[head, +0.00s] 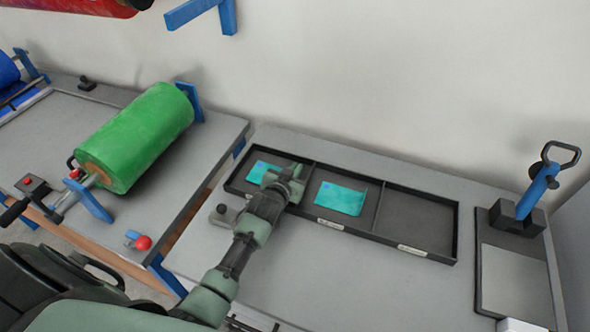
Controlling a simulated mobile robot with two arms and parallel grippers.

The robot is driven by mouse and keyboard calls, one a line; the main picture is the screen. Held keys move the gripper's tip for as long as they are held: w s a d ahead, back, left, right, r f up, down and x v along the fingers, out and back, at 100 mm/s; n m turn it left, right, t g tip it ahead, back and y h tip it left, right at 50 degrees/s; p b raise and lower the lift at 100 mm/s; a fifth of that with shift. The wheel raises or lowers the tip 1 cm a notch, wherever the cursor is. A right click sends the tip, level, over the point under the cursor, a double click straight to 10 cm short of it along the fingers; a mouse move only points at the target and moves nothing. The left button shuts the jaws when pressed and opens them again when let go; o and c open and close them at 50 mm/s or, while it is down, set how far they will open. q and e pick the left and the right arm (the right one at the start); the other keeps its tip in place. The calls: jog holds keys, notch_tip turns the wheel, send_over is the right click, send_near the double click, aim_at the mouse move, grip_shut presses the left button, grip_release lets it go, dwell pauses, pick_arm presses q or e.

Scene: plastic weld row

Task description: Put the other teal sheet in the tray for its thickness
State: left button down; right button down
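A black tray (455,228) with three compartments lies on the grey table, with small white labels along its front edge. One teal sheet (259,172) lies in the left compartment, partly hidden by my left gripper. Another teal sheet (341,198) lies flat in the middle compartment. The right compartment is empty. My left gripper (293,174) is over the left compartment, near the divider beside the middle one. Its fingertips are too small and overlapped to tell whether they are open or shut. The label writing is too small to read. My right gripper is out of view.
A hand-lever tool (539,188) with a grey plate stands at the table's right end. A green roll (140,137) sits on the bench at left, with a red knob (143,243) at its front edge.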

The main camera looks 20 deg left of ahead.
pick_arm(q)
jog(key=c, duration=2.1)
grip_release()
jog(key=shift+f, duration=0.15)
jog(key=o, duration=0.5)
jog(key=shift+s+r, duration=0.15)
jog(key=shift+r, duration=0.05)
jog(key=v, duration=1)
jog(key=shift+s, duration=0.1)
jog(key=shift+v, duration=0.75)
jog(key=shift+r, duration=0.1)
